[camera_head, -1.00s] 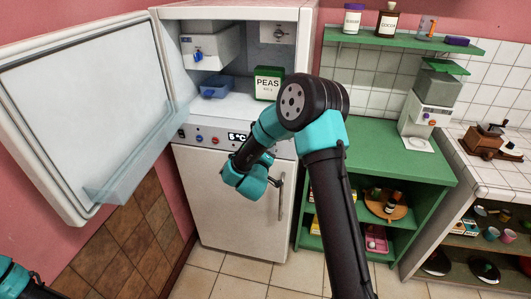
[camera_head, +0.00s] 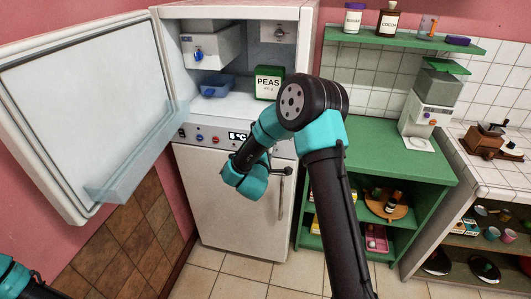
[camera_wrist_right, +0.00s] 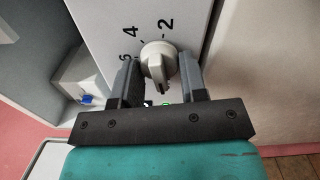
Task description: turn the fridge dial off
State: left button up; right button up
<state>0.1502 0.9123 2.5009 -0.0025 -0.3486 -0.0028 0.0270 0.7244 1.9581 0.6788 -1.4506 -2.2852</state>
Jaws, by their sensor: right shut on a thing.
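The fridge (camera_head: 238,205) stands at the centre left with its upper door open. In the right wrist view its dial (camera_wrist_right: 159,61) is a pale round knob with a raised ridge, on a white panel marked 2, 4 and 6. My right gripper (camera_wrist_right: 160,75) has one finger on each side of the dial and is shut on it. The ridge lies roughly up and down in that view. In the head view the dial and the fingertips are hidden behind my right arm. Only a piece of my left arm shows at the lower left corner; its gripper is out of view.
The open door (camera_head: 85,110) fills the left side. A lit display (camera_head: 238,135) and small knobs are on the fridge front. Inside are a peas box (camera_head: 268,83) and a blue bin (camera_head: 217,87). A green shelf unit (camera_head: 390,165) stands to the right.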

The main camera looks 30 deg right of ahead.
dwell(0.5)
jog(key=o, duration=0.9)
jog(key=shift+s+a, duration=0.1)
jog(key=shift+a, duration=0.05)
jog(key=v, duration=1.7)
jog(key=shift+a, duration=0.1)
